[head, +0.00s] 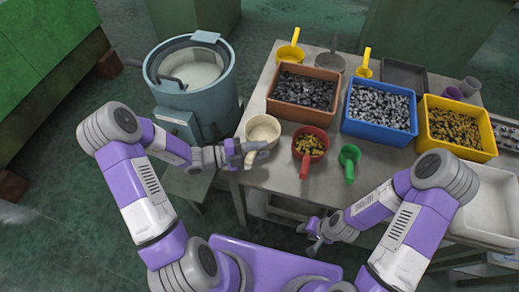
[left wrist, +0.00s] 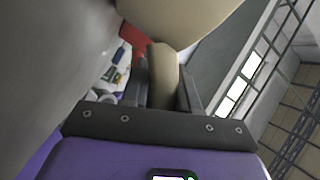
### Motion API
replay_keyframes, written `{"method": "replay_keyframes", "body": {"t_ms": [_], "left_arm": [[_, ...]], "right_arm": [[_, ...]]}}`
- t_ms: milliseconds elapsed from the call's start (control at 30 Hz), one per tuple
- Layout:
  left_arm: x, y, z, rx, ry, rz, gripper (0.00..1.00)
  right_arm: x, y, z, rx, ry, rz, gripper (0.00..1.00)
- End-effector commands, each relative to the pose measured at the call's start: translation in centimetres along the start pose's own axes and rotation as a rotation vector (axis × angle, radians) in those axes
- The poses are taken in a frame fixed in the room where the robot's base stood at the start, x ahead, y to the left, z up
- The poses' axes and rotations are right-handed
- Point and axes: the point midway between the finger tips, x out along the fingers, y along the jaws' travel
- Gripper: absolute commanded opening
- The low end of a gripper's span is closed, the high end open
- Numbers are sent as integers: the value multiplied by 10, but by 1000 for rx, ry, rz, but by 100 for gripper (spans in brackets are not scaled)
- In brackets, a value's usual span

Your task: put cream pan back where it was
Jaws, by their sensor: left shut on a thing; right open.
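The cream pan (head: 263,128) is at the left edge of the metal table (head: 265,188), left of the red scoop (head: 310,145). My left gripper (head: 250,152) is shut on the pan's handle. In the left wrist view the cream handle (left wrist: 163,75) sits between the two dark fingers, with the pan's body (left wrist: 180,15) beyond it. I cannot tell whether the pan touches the tabletop. My right gripper (head: 314,238) is open and empty, low in front of the table.
Brown (head: 304,88), blue (head: 379,112) and yellow (head: 456,128) bins of small parts stand along the table. A green scoop (head: 349,159) lies right of the red one. A blue-grey round machine (head: 193,92) stands left of the table. A pale tray (head: 488,205) is at right.

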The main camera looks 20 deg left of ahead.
Motion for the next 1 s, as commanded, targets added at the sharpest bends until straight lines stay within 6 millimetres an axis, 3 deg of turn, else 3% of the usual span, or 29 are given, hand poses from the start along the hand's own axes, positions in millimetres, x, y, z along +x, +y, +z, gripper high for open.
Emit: {"method": "replay_keyframes", "body": {"t_ms": [67,100,267,633,767,1000], "left_arm": [[0,2,1,-1,1,-1,0],[0,3,1,-2,0,0,33],[0,2,1,-1,0,0,55],[-3,-1,0,0,-2,0,55],[-24,-2,0,-2,-4,0,55],[-76,-3,-1,-1,-5,0,55]], "right_arm": [[0,0,0,0,0,0,43],[0,0,0,0,0,0,43],[0,0,0,0,0,0,43],[-1,0,0,0,0,0,43],[-9,-3,0,0,0,0,43],[-23,-9,1,0,0,0,43]]}}
